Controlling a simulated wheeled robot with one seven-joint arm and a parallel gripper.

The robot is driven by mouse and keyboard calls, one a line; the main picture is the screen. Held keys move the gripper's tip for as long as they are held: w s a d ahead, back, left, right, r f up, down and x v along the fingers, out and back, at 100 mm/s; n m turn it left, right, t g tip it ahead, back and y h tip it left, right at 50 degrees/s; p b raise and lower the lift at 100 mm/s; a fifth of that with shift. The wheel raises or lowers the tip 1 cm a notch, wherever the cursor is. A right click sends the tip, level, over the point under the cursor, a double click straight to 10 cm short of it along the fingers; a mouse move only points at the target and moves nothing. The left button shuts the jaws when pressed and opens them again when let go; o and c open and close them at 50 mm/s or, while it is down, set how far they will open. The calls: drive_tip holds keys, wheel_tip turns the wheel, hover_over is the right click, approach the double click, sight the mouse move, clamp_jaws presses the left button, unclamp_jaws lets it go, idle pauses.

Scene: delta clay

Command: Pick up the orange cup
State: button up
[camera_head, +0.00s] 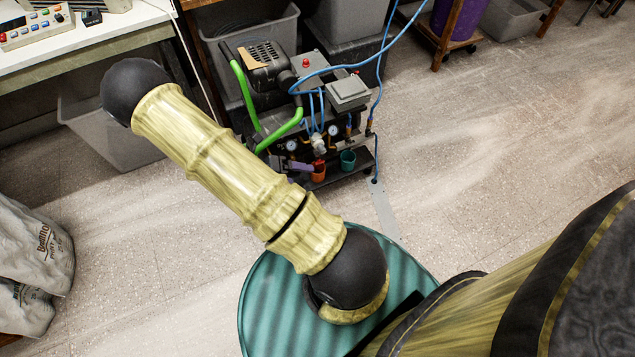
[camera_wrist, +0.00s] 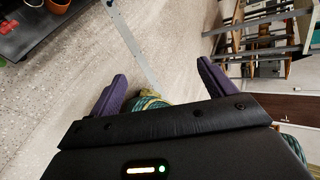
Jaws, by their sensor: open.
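The orange cup (camera_head: 318,171) stands on the low dark shelf of the equipment cart in the head view, just left of a teal cup (camera_head: 348,160). A small purple object (camera_head: 300,166) lies beside it, partly behind my arm; I cannot tell what it is. In the wrist view, my gripper (camera_wrist: 160,75) shows two purple fingers spread apart with nothing between them. Floor shows beyond them. A reddish-brown cup-like thing (camera_wrist: 58,4) is cut off at the top left edge there, apart from the fingers. My gripper cannot be made out in the head view.
The cart carries a compressor (camera_head: 265,65), gauges, green tubes and blue hoses (camera_head: 340,66) that reach the floor. A grey floor strip (camera_head: 383,212) runs from it. A workbench (camera_head: 90,45) and sacks (camera_head: 30,255) stand left. The floor right of the cart is open.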

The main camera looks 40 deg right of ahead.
drive_tip(key=w+d+f+n+t+h+b, duration=0.1)
drive_tip(key=w+d+f+n+t+b, duration=0.1)
drive_tip(key=f+n+t+b, duration=0.2)
drive_tip(key=w+d+f+n+t+h+b, duration=0.2)
drive_tip(key=f+n+t+b, duration=0.2)
drive_tip(key=f+n+b, duration=0.7)
drive_tip(key=w+d+f+n+t+h+b, duration=0.2)
drive_tip(key=f+n+t+b, duration=0.3)
drive_tip(key=f+n, duration=1.1)
wheel_tip(320, 180, down, 9)
drive_tip(key=w+b, duration=0.1)
drive_tip(key=b, duration=0.2)
drive_tip(key=shift+d, duration=0.3)
drive_tip(key=shift+h, duration=0.3)
drive_tip(key=b, duration=0.2)
approach(320, 166)
drive_tip(key=shift+w+d+f, duration=0.1)
drive_tip(key=shift+d+f, duration=0.05)
drive_tip(key=shift+d, duration=0.8)
drive_tip(key=shift+w+r+b+x, duration=0.15)
drive_tip(key=shift+b+x, duration=0.4)
drive_tip(key=shift+x, duration=0.75)
drive_tip(key=shift+w+r+b+x, duration=0.15)
drive_tip(key=shift+b+x, duration=0.35)
drive_tip(key=shift+x, duration=0.85)
drive_tip(key=shift+f, duration=0.1)
